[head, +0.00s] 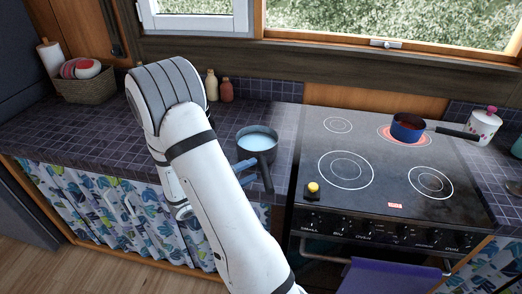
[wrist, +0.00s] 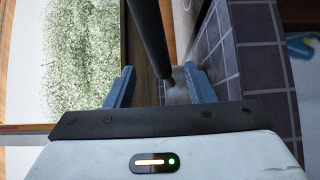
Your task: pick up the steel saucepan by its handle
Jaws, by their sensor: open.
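The steel saucepan (head: 243,146) stands on the tiled counter just left of the stove, with pale, milky contents inside. Its dark handle (head: 267,178) points toward the front edge of the counter. My gripper (head: 250,171) is at the handle, its blue fingers partly hidden by my arm. In the wrist view, my gripper (wrist: 160,84) is open, with one blue finger on each side of the dark handle (wrist: 150,40). The handle lies between the fingers, with gaps visible at both sides.
A blue saucepan (head: 405,128) stands on a glowing burner of the black stove (head: 385,178). A white pot (head: 483,124) is at the right. Two bottles (head: 226,90) stand behind my arm, and a basket (head: 86,87) is at the back left. The left counter (head: 70,135) is mostly clear.

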